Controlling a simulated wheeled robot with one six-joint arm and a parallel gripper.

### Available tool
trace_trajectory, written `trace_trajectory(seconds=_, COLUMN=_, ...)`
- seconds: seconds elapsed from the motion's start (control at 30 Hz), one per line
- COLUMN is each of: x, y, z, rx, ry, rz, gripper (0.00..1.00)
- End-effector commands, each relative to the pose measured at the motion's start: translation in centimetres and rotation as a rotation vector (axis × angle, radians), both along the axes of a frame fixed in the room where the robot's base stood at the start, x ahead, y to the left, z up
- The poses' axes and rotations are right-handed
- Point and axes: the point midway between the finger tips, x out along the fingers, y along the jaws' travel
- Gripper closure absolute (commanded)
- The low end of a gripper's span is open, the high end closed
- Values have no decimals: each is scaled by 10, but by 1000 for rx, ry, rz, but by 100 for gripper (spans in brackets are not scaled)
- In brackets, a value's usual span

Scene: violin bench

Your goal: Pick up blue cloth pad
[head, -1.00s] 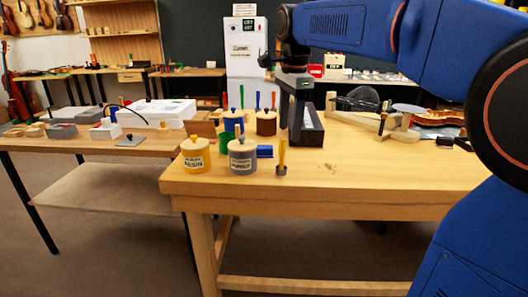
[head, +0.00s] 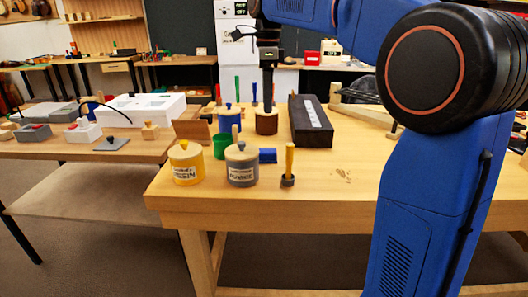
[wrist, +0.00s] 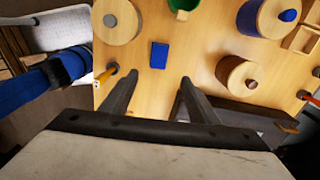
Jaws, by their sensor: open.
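The blue cloth pad (head: 267,155) is a small blue block lying on the bench top, just right of the grey-lidded jar and behind the yellow-handled brush. It also shows in the wrist view (wrist: 159,55), flat on the wood and unobstructed. My gripper (head: 268,98) hangs over the back of the bench in the head view. In the wrist view its two fingers (wrist: 156,82) are apart with nothing between them, and the pad lies beyond their tips. The gripper does not touch the pad.
A yellow jar (head: 187,162), a grey jar (head: 241,164), a green cup (head: 221,146) and a brush (head: 289,166) stand around the pad. A blue jar (head: 229,118) and a long dark box (head: 311,122) are behind. The front right bench top is clear.

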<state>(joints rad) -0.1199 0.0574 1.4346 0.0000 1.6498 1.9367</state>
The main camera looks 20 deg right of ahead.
Motion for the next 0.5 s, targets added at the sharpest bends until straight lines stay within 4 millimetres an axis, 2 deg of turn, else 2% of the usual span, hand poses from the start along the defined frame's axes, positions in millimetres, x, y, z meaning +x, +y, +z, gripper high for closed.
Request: trace_trajectory(seconds=0.5, x=-1, y=0, z=-87, rx=0, ry=2, rz=1, gripper=45)
